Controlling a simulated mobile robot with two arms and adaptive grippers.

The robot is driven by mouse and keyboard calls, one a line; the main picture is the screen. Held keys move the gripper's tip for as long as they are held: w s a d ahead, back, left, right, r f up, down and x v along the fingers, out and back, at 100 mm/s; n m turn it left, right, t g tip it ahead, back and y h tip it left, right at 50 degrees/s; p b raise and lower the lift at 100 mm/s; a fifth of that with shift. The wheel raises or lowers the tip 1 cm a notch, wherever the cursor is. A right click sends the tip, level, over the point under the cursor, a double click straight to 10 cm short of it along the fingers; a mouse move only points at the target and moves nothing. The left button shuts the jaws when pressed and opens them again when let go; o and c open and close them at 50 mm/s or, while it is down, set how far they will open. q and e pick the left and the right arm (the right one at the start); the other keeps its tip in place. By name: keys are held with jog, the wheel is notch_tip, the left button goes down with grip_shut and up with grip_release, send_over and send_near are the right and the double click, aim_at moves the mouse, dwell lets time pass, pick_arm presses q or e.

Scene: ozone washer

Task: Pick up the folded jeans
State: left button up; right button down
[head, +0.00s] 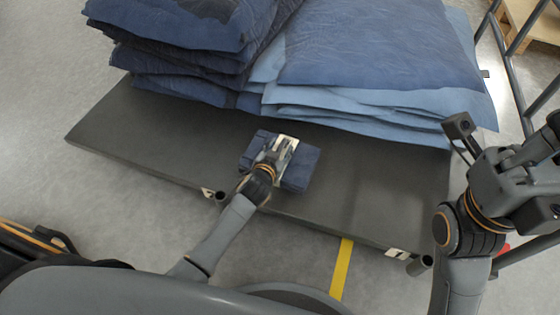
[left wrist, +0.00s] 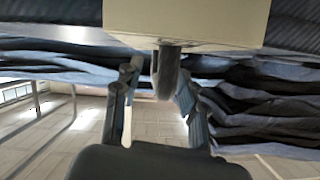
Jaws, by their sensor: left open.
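The folded jeans (head: 300,172), a small dark blue bundle, lie on the dark platform of a cart (head: 140,130), near its front edge. My left gripper (head: 281,150) is directly over the bundle in the head view and covers its middle. Its fingers are hidden there, so I cannot tell whether they touch the cloth. In the left wrist view the left gripper's fingers (left wrist: 155,100) stand apart. My right gripper (head: 500,125) is at the right, away from the bundle, with its fingers spread and nothing between them.
Tall stacks of dark blue jeans (head: 190,60) and lighter blue jeans (head: 380,60) fill the back of the platform. A grey metal frame (head: 510,70) rises at the right. A yellow floor line (head: 342,268) runs in front. The platform is bare to either side of the bundle.

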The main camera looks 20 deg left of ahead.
pick_arm(q)
grip_shut()
jog(key=shift+r, duration=0.25)
